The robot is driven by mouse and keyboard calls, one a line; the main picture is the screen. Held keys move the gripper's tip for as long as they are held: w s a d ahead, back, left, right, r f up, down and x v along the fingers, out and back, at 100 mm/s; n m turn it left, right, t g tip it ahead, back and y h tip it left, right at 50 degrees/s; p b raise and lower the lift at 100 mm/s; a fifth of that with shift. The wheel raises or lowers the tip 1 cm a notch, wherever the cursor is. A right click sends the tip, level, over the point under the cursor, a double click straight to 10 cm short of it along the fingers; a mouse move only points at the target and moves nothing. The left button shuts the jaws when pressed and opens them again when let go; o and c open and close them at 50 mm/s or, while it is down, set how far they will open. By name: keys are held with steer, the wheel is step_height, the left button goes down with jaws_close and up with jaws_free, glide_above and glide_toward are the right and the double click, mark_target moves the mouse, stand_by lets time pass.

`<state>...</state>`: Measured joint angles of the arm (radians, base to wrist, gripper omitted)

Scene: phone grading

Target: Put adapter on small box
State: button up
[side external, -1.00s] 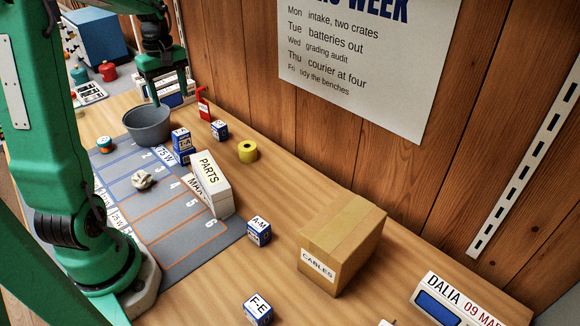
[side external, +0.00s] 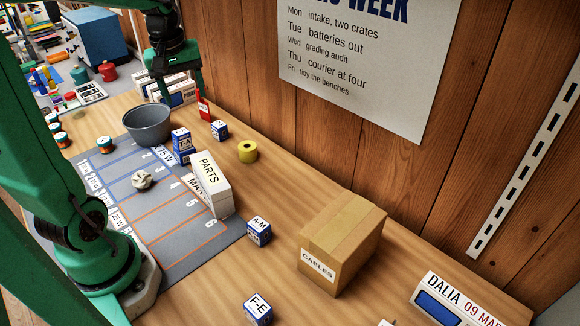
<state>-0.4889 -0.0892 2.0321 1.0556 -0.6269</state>
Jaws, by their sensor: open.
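My gripper (side external: 178,88) is open at the upper left, above the back of the bench in front of the white boxes, with nothing seen between its fingers. Small blue-and-white boxes stand on the bench: one marked A-M (side external: 259,231), one marked F-E (side external: 258,309), one near the wall (side external: 220,130), and a T-A box (side external: 181,139) that looks stacked on another. No label here reads adapter, so I cannot tell which thing it is. The fingertips are apart from all of these small boxes.
A grey bowl (side external: 148,127) and a crumpled pale lump (side external: 142,179) are on the numbered grey mat (side external: 185,235). A PARTS box (side external: 211,178), yellow roll (side external: 247,151), red stand (side external: 204,110) and cardboard CABLES box (side external: 340,245) stand along the wall.

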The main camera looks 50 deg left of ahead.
steer(key=s+d+m+t, duration=0.2)
steer(key=s+d+m, duration=0.2)
steer(key=d+m, duration=0.2)
steer(key=s+d+r+m+t, duration=0.1)
steer(key=s+d+m, duration=0.4)
steer(key=d, duration=0.5)
steer(key=shift+d+r+m+t+h, duration=0.15)
steer(key=shift+d+m+t+h, duration=0.35)
steer(key=shift+m, duration=0.4)
